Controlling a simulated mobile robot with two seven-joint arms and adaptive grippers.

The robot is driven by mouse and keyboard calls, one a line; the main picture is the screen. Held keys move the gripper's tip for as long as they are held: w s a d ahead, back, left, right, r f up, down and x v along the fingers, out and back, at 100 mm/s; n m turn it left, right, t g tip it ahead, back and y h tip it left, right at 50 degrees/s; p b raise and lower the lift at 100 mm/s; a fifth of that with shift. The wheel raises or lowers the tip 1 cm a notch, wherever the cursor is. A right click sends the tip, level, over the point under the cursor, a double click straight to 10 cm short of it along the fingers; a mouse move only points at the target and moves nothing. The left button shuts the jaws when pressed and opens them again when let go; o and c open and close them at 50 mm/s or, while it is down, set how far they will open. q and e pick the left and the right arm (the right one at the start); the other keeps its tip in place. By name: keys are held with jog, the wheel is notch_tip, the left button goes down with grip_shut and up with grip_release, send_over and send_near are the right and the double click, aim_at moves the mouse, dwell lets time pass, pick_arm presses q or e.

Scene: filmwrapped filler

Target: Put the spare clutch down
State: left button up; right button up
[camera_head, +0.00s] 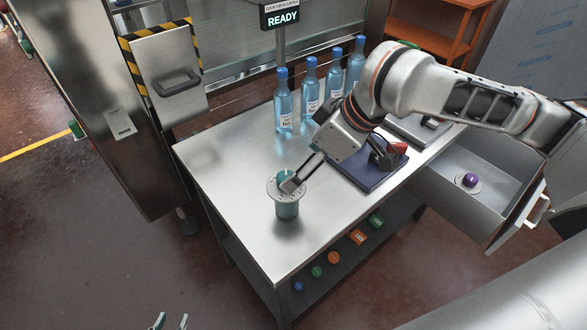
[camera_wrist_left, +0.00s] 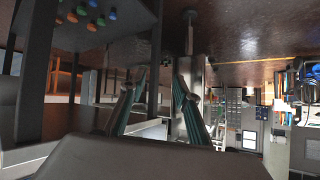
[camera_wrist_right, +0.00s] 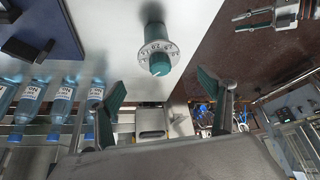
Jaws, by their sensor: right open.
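A teal flanged part, seemingly the spare clutch (camera_head: 288,209), stands upright on the steel table near its front left edge. Its pale flange has dark markings, clear in the right wrist view (camera_wrist_right: 157,50). My right gripper (camera_head: 290,186) reaches over its top in the head view. In the right wrist view its fingers (camera_wrist_right: 160,90) are spread and empty, with the clutch just beyond them; contact is unclear. My left gripper (camera_head: 171,322) shows only its fingertips at the bottom edge. In the left wrist view its fingers (camera_wrist_left: 158,90) are apart and hold nothing.
Several blue-capped bottles (camera_head: 284,105) stand at the table's back. A dark blue mat (camera_head: 357,176) with a black fixture lies right of the clutch. An open drawer (camera_head: 436,192) holds a purple-knobbed part (camera_head: 470,180). Bare table surrounds the clutch.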

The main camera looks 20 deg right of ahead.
jog(key=v, duration=0.3)
jog(key=shift+s+r, duration=0.1)
jog(key=shift+r, duration=0.1)
jog(key=shift+d, duration=0.1)
dwell(0.3)
